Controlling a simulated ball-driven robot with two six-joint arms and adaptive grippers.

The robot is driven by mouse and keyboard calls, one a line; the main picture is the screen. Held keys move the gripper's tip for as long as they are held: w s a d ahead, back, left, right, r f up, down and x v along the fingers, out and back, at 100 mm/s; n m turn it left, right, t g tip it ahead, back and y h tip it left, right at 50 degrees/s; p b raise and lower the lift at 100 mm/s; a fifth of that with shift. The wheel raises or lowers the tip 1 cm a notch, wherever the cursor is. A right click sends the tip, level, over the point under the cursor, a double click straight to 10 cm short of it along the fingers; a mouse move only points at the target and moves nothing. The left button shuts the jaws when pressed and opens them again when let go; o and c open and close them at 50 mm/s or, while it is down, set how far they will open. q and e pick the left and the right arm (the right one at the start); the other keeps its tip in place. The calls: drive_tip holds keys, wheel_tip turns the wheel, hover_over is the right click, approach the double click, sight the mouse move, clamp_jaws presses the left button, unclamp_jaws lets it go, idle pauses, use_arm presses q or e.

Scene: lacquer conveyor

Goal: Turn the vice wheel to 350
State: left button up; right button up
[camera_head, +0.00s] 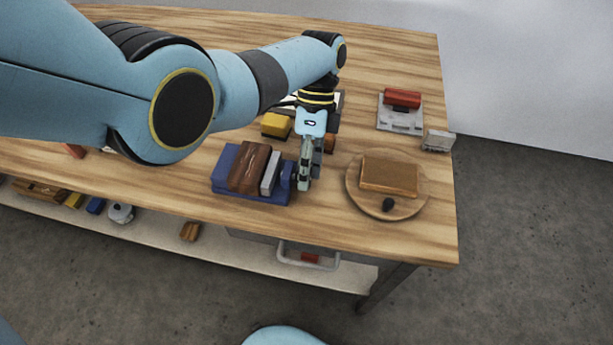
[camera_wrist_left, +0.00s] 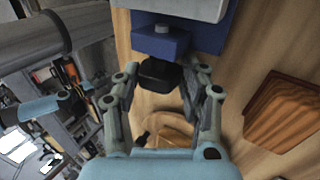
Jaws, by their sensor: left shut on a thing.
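The blue vice (camera_head: 255,190) sits near the front edge of the wooden table, with a brown block (camera_head: 249,168) between its jaws. My left gripper (camera_head: 303,180) points down at the vice's right end. In the left wrist view, the dark vice wheel (camera_wrist_left: 160,73) lies between the fingers of the left gripper (camera_wrist_left: 162,84), in front of the blue vice end (camera_wrist_left: 160,42). The gripper is shut on the wheel. In the head view the gripper covers the wheel, and no reading of its angle is visible. My right gripper is not in view.
A round wooden board (camera_head: 420,199) with a tan block and a black knob stands right of the gripper. A yellow block (camera_head: 276,125) lies behind the vice. A grey plate (camera_head: 400,118) with a red block is at the back right. The table's right end (camera_head: 447,205) is near.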

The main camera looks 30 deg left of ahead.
use_arm(q)
drive_tip(key=shift+f+g+b, duration=0.1)
drive_tip(key=shift+g+b, duration=0.5)
drive_tip(key=shift+b, duration=0.05)
drive_tip(key=o, duration=1.2)
drive_tip(key=shift+d, duration=0.1)
drive_tip(key=shift+w, duration=0.1)
drive_tip(key=v, duration=1.2)
drive_tip(key=shift+a, duration=0.2)
